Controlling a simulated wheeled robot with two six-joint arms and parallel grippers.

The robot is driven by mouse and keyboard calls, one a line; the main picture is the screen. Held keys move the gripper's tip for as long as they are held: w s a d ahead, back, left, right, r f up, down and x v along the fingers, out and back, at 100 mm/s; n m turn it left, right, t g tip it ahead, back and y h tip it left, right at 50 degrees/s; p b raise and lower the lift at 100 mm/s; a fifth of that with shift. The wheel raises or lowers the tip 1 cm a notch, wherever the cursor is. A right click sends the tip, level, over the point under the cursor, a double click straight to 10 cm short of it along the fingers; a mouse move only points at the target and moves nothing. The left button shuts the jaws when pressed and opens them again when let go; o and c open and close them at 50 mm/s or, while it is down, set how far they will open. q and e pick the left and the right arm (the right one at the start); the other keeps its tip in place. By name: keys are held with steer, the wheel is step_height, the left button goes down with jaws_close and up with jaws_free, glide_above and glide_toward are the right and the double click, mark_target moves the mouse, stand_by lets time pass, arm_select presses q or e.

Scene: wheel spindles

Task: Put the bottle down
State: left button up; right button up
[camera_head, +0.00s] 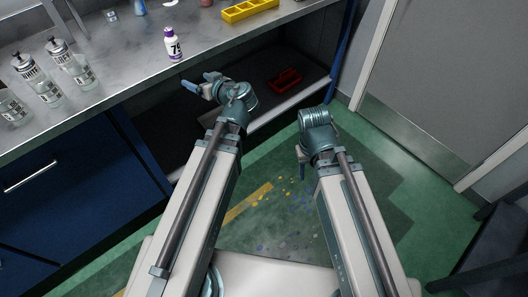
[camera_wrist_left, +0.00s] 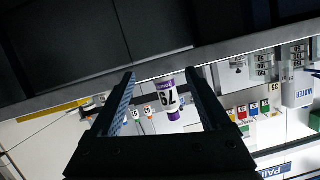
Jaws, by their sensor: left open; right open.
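The bottle (camera_head: 172,45) is white with a purple cap and a large dark number on its label. It stands upright on the grey counter (camera_head: 120,80), close to the front edge. My left gripper (camera_head: 201,82) is open and empty, in front of the counter edge and apart from the bottle. In the left wrist view the bottle (camera_wrist_left: 168,97) shows upside down between the two open fingers (camera_wrist_left: 160,75), beyond them. My right gripper (camera_head: 301,158) is open over the floor, away from the counter; its fingers are mostly hidden by its wrist.
Several clear pump bottles (camera_head: 70,63) stand at the counter's left. A yellow tray (camera_head: 249,9) lies at the back right. A red tray (camera_head: 286,79) sits on the shelf below. Blue cabinets (camera_head: 60,195) are under the left part. The counter around the bottle is clear.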

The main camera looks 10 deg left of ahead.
arm_select(q)
steer(key=s+d+f+m+g+h, duration=0.3)
steer(key=s+d+f+m, duration=0.1)
steer(key=d, duration=0.4)
steer(key=s+d+f+m+g+h, duration=0.2)
steer(key=s+d+f+m+h, duration=0.1)
steer(key=s+d+f, duration=0.3)
steer(key=s+d+f+m+g+h, duration=0.3)
steer(key=s+d+f+m+h, duration=0.1)
steer(key=d, duration=0.6)
steer(key=s+f+m, duration=0.1)
steer(key=s, duration=0.1)
steer(key=shift+s+d+g, duration=0.3)
steer(key=shift+s, duration=0.1)
steer(key=shift+o, duration=0.4)
steer(key=shift+s+d+f, duration=0.1)
